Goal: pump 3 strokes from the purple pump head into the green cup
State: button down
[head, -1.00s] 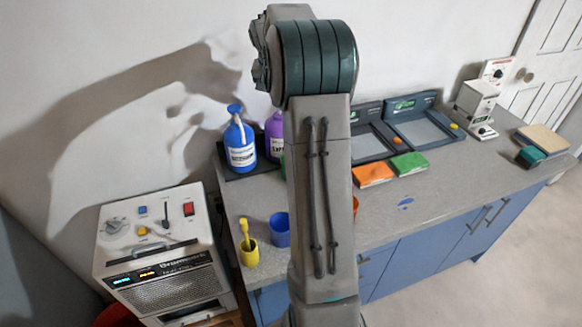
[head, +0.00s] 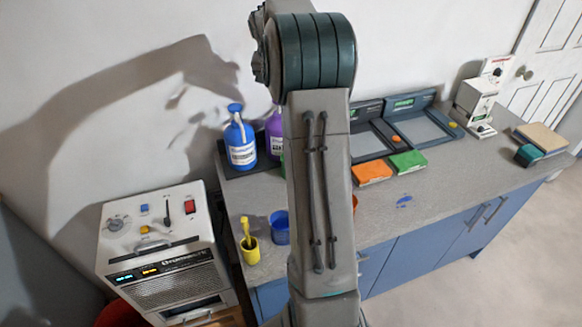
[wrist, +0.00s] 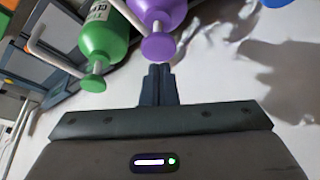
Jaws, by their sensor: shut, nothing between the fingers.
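The purple bottle (head: 273,140) stands on the dark tray at the back left of the counter, partly hidden by my arm. In the wrist view its purple pump head (wrist: 158,46) faces the camera, just beyond my fingertips. My gripper (wrist: 160,68) is shut and empty, its tips close to the pump head; I cannot tell if they touch. My gripper is hidden in the head view. A green pump bottle (wrist: 98,42) is beside the purple one. I cannot make out the green cup; my arm hides part of the counter.
A blue pump bottle (head: 240,142) stands left of the purple one. A yellow cup (head: 249,250) with a yellow item in it and a blue cup (head: 279,228) stand near the front edge. A white control-panel machine (head: 160,245) is at left. Orange (head: 372,172) and green (head: 408,161) boxes lie right.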

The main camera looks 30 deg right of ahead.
notch_tip(320, 180, up, 6)
jog(key=p, duration=0.4)
jog(key=shift+f, duration=0.15)
dwell(0.3)
